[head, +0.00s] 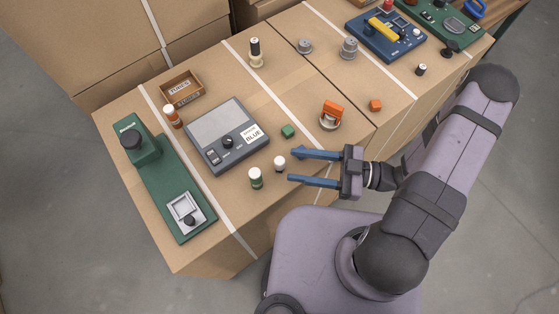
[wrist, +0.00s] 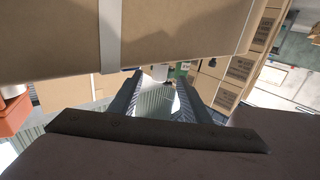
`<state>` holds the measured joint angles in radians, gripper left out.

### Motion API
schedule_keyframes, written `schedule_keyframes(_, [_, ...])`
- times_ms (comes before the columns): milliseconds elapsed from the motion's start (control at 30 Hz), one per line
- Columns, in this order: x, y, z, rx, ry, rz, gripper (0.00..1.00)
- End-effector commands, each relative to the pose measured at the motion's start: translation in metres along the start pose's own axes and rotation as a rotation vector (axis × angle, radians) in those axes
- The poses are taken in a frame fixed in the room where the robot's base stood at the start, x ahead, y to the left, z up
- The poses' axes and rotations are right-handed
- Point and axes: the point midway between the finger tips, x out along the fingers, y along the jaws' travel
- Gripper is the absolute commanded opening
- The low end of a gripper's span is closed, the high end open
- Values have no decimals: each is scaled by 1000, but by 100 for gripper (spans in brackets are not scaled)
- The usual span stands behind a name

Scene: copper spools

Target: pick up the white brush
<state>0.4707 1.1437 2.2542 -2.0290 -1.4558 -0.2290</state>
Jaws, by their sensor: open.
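A small upright white piece with a dark part (head: 279,162) stands near the front edge of the cardboard box top in the head view. It looks most like the white brush, but it is too small to be sure. My gripper (head: 296,166) is open and empty, just right of it, with its two blue fingers pointing left towards it. In the wrist view, the open fingers of my gripper (wrist: 160,78) show with a pale thing (wrist: 160,72) beyond and between their tips; I cannot tell whether it is the brush.
A green-and-white bottle (head: 255,178) stands close left of the white piece. A green cube (head: 288,131) and an orange piece in a round dish (head: 331,114) lie behind. A grey device (head: 222,135) and a green base (head: 160,185) fill the left.

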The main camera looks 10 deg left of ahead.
Motion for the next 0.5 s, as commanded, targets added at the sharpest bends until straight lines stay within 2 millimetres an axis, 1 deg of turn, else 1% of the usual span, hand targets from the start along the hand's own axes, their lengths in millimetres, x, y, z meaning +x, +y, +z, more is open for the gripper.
schedule_keyframes(100, [4,0,0,0,1,-1,43])
schedule_keyframes(333, [8,0,0,1,1,0,43])
schedule_keyframes(500, [24,-1,-1,2,1,-5,43])
